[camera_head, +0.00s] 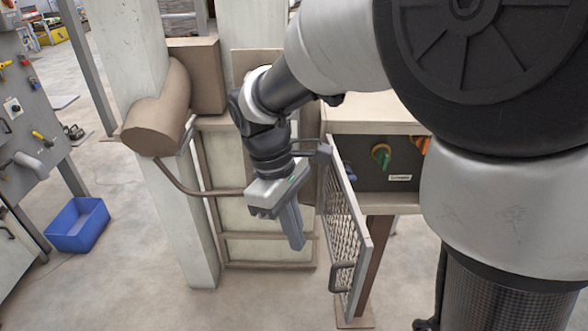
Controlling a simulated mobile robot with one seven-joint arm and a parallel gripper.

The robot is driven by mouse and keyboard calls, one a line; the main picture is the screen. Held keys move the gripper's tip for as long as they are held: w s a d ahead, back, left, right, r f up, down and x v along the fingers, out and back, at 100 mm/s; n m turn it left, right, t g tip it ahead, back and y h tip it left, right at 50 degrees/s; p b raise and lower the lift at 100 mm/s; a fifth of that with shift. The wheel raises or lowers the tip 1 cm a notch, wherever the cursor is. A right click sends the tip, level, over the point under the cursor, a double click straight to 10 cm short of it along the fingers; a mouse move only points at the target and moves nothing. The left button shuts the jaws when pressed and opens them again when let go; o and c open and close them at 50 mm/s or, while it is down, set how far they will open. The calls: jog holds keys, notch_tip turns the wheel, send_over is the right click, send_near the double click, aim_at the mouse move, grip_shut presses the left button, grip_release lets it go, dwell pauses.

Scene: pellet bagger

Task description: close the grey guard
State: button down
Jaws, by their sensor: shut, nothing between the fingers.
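The grey guard (347,225) is a mesh panel in a grey frame. It stands swung out from the front of the machine cabinet (372,112), so it is open and seen at a steep angle. A dark handle (342,277) sits low on its outer edge. My gripper (296,246) points down to the left of the guard, with its fingers shut and empty. It appears apart from the mesh, though the depth between them is hard to judge. My arm hides part of the guard's upper hinge side.
A green knob (381,156) and an orange knob (421,145) are on the cabinet's dark panel. A curved brown pipe (205,191) and a pale post (184,222) stand left of my gripper. A blue bin (78,225) is on the floor at left. The floor in front is clear.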

jog(key=s+d+f, duration=0.2)
jog(key=d+f, duration=0.3)
jog(key=f, duration=0.1)
jog(key=shift+s+p, duration=0.3)
jog(key=shift+f, duration=0.1)
jog(key=shift+d, duration=0.1)
